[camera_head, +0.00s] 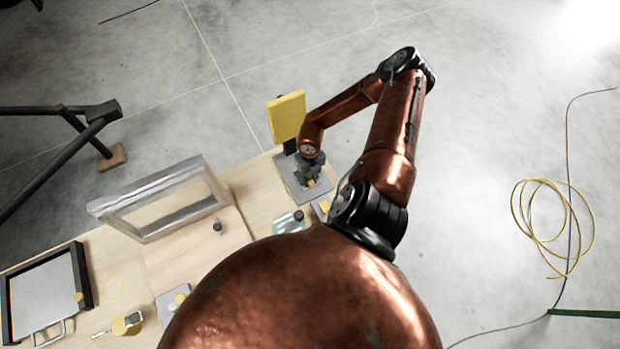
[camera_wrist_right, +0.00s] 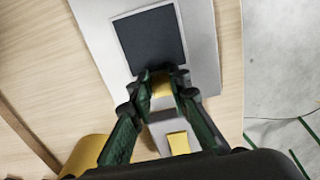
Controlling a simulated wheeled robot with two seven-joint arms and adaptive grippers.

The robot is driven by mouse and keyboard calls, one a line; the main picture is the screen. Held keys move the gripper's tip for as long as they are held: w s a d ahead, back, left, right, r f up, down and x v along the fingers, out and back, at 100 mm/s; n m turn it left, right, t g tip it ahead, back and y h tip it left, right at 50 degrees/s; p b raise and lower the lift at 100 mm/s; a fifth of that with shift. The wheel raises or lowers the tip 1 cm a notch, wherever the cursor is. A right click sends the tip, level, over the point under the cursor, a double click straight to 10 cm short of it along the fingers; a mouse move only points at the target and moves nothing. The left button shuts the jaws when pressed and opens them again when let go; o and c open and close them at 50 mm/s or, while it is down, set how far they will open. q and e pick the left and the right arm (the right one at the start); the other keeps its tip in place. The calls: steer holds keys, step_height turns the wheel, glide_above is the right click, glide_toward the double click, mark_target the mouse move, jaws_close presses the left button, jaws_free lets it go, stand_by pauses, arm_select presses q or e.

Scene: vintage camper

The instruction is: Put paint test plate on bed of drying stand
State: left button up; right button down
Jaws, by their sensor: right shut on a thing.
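My right gripper (camera_wrist_right: 162,80) is shut on a small yellow piece (camera_wrist_right: 162,89), which seems to be the grip of the paint test plate. A dark square (camera_wrist_right: 150,38) with a thin pale rim lies directly beyond the fingertips; I cannot tell whether it is the plate's face or the stand's bed. It is over the drying stand's grey base (camera_wrist_right: 203,50). In the head view the right gripper (camera_head: 311,179) is over this base (camera_head: 287,172), in front of the stand's upright yellow panel (camera_head: 286,117). My left gripper is not in view.
A small grey piece with a yellow patch (camera_wrist_right: 178,142) lies near the base. On the wooden bench (camera_head: 235,236) stand a clear framed box (camera_head: 160,197) and a dark-edged tray (camera_head: 45,292) at left. A cable coil (camera_head: 553,228) lies on the floor at right.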

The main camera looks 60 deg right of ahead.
steer(key=c, duration=2.3)
jaws_free()
steer(key=shift+f, duration=0.15)
steer(key=o, duration=0.5)
steer(key=shift+r, duration=0.25)
step_height(320, 180, up, 12)
steer(key=shift+b, duration=0.7)
